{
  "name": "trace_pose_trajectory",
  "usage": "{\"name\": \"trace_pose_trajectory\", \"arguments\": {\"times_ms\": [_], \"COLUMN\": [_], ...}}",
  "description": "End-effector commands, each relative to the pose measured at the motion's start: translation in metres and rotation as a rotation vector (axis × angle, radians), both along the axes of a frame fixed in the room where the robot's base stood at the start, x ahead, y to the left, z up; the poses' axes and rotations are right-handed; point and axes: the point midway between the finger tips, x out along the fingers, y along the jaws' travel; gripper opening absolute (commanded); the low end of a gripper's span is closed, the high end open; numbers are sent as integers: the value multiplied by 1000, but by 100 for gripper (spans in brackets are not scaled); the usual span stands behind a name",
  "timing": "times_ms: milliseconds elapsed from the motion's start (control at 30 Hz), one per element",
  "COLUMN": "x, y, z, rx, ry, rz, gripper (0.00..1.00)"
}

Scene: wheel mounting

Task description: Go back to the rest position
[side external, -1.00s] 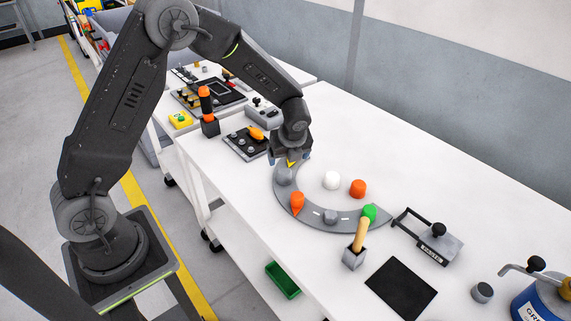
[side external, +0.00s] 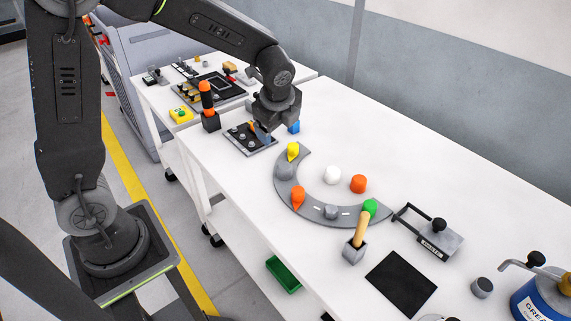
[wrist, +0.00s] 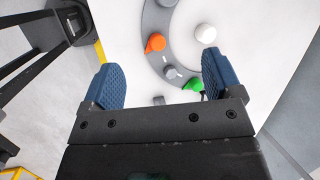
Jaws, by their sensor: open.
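My gripper (side external: 278,131) has blue fingers and is open and empty. In the side view it hangs above the table, beyond the far end of a grey curved track (side external: 283,190). The blue fingers stand wide apart in the wrist view (wrist: 162,72), with nothing between them. On the track are a yellow peg (side external: 293,151), an orange peg (side external: 298,197), a green peg (side external: 370,207) and grey knobs. The left finger partly hides a black plate with knobs (side external: 247,138).
A wooden-handled tool in a grey holder (side external: 353,254), a black mat (side external: 401,284) and a clamp-like fixture (side external: 437,236) are nearer. An orange-topped black post (side external: 208,105) stands left of my gripper.

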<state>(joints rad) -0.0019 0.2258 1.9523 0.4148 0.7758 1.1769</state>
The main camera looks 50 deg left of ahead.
Motion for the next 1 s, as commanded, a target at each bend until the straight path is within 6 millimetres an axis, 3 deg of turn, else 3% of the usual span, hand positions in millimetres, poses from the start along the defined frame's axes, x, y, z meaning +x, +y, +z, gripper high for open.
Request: {"name": "trace_pose_trajectory", "arguments": {"times_ms": [33, 100, 300, 600, 800, 1000], "x": [-15, -36, -98, -179, -200, -202], "y": [-4, -9, -25, -47, -53, -54], "z": [19, 39, 81, 103, 103, 103], "rx": [-42, -108, -319, -638, -734, -744], "ry": [-54, -116, -275, -405, -420, -420], "rz": [95, 238, 638, 1143, 1288, 1305], "gripper": [85, 85, 85, 85, 85, 85]}}
